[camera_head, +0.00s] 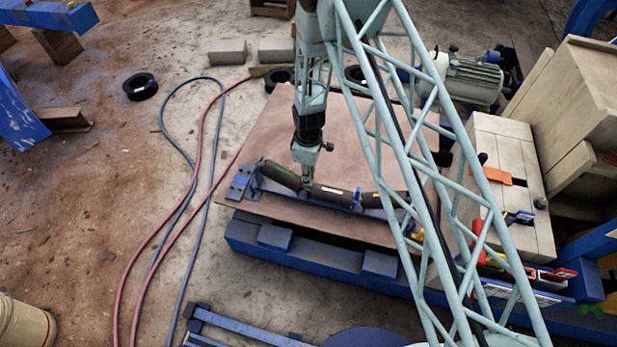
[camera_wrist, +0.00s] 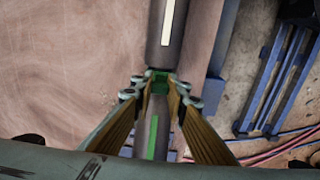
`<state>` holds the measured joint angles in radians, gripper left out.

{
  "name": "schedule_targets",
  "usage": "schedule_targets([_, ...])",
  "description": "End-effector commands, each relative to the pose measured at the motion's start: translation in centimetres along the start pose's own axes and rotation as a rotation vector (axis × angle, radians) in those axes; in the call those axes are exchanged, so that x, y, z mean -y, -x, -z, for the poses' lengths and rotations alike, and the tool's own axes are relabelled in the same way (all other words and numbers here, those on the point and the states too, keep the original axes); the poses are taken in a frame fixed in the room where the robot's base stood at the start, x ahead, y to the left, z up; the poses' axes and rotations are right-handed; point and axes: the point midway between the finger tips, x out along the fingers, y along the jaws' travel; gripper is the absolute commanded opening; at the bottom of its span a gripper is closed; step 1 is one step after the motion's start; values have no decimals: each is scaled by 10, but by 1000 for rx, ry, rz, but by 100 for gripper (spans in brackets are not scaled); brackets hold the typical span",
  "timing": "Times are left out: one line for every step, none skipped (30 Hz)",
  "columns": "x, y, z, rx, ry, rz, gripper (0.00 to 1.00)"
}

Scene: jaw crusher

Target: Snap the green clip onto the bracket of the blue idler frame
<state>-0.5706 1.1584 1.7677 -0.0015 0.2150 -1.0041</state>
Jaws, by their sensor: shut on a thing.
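The blue idler frame (camera_head: 243,182) lies on a brown board and carries dark rollers (camera_head: 331,194). My gripper (camera_head: 307,181) points down over the frame, near the gap between the left and middle rollers. In the wrist view its two fingers (camera_wrist: 159,82) are closed on the small green clip (camera_wrist: 159,86), one on each side. The clip sits in line with the gap between two roller ends. The bracket there is mostly hidden by the clip and fingers. I cannot tell whether the clip touches it. A roller (camera_wrist: 177,48) with a white strip shows beyond the clip; another with a green strip is nearer.
The brown board (camera_head: 270,140) rests on a blue beam base (camera_head: 300,272). A pale cabinet (camera_head: 505,160) with tools stands at the right. Red and blue hoses (camera_head: 209,140) lie on the floor at left. The board behind the frame is largely clear.

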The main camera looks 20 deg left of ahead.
Motion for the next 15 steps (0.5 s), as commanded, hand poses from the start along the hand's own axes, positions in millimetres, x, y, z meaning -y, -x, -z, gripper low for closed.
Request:
schedule_targets([0,-1,0,0,0,0,1])
schedule_targets([0,-2,0,0,0,0,1])
schedule_targets([0,-2,0,0,0,0,1])
schedule_targets([0,-3,0,0,0,0,1])
schedule_targets([0,-3,0,0,0,0,1])
schedule_targets([0,-4,0,0,0,0,1])
schedule_targets([0,-4,0,0,0,0,1])
schedule_targets([0,-5,0,0,0,0,1])
schedule_targets([0,-4,0,0,0,0,16])
schedule_targets([0,-4,0,0,0,0,19])
schedule_targets([0,-4,0,0,0,0,21])
schedule_targets([0,-4,0,0,0,0,25])
schedule_targets([0,-4,0,0,0,0,28])
schedule_targets([0,-4,0,0,0,0,29])
schedule_targets([0,-4,0,0,0,0,29])
